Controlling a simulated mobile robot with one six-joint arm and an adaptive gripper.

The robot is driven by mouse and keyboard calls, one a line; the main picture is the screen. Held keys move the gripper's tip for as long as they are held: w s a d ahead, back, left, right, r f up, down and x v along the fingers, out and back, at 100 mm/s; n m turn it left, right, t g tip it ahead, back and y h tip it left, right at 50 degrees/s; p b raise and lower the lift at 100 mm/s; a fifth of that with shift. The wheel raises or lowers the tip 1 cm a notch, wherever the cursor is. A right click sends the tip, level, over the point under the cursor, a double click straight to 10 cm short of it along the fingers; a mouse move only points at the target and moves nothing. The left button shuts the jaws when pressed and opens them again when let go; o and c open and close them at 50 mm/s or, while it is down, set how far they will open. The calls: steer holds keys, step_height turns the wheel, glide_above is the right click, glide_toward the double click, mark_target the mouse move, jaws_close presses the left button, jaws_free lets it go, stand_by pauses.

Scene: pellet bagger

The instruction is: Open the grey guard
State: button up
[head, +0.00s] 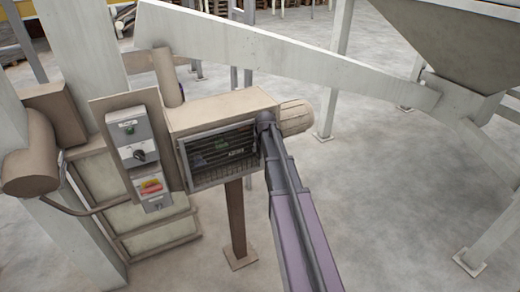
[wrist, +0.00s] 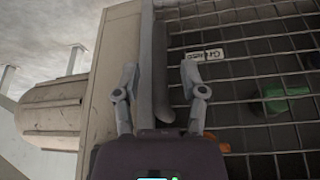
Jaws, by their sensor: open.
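The grey guard (head: 221,152) is a wire-mesh panel across the front of a beige box (head: 222,110). It lies flat over the opening and looks shut. In the wrist view its mesh (wrist: 245,95) fills the right side, with a dark grey upright bar (wrist: 162,95), seemingly its handle, along the left edge. My gripper (wrist: 158,72) is open, with one finger on each side of this bar. I cannot tell whether either finger touches it. In the head view my arm hides the gripper and the guard's right edge.
Behind the mesh are a green part (wrist: 285,98) and a white label (wrist: 202,57). A beige ribbed cylinder (head: 295,117) sticks out right of the box. A control panel (head: 140,160) with a red-and-yellow switch stands left. The floor at right is clear between the posts.

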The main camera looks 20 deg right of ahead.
jaws_close()
steer(key=shift+s, duration=0.1)
